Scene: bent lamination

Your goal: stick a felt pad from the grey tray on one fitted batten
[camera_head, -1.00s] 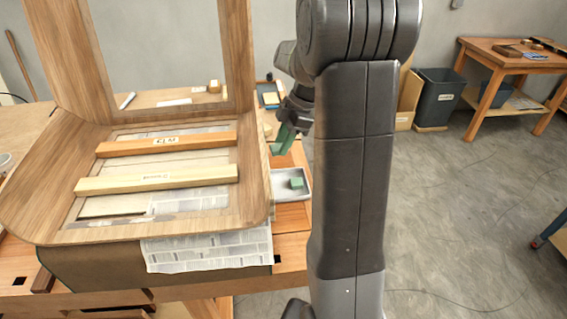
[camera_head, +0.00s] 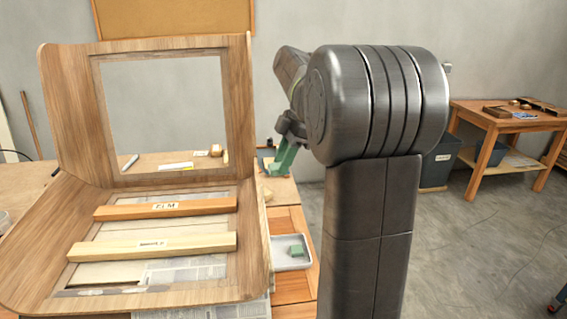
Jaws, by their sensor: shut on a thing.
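A bent wooden panel (camera_head: 45,235) has an upright back with an opening and a flat part with two battens across its recess. The farther batten (camera_head: 120,212) is orange-brown with a label. The nearer batten (camera_head: 105,250) is pale, also labelled. The grey tray (camera_head: 306,262) stands just right of the panel with a green felt pad (camera_head: 296,250) in it. My gripper (camera_head: 283,160) is above and beyond the tray, right of the panel, apart from both battens. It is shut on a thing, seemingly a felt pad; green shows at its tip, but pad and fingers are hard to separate.
The workbench (camera_head: 287,222) carries the panel and tray. Newspaper (camera_head: 185,270) lies under the battens.

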